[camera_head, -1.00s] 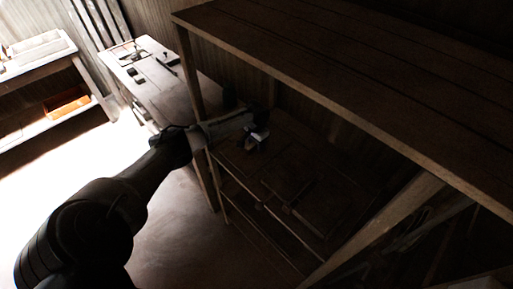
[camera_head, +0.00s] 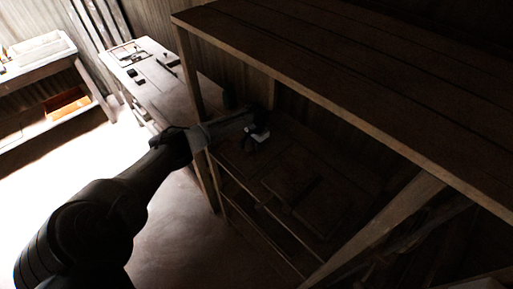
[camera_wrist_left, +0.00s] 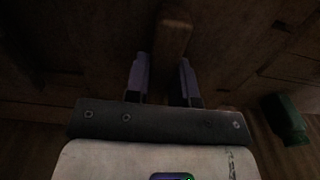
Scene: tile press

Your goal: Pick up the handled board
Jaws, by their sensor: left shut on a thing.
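The scene is dark. In the left wrist view, my left gripper (camera_wrist_left: 163,62) has its two fingers on either side of a narrow brown wooden piece (camera_wrist_left: 173,36), which looks like the handle of the handled board. The gripper is shut on it. The board's wide part blends into the dark wood and I cannot make out its outline. In the head view, my left gripper (camera_head: 258,136) reaches in from the left over the dark lower shelf surface, under the top shelf. The board cannot be told apart there. My right gripper is not in view.
A wooden top shelf (camera_head: 360,85) hangs over the arm, with a post (camera_head: 188,75) beside it. A dark green object (camera_wrist_left: 287,118) stands right of the gripper in the wrist view. A workbench (camera_head: 165,90) with small items stands behind left. Open floor (camera_head: 65,165) lies left.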

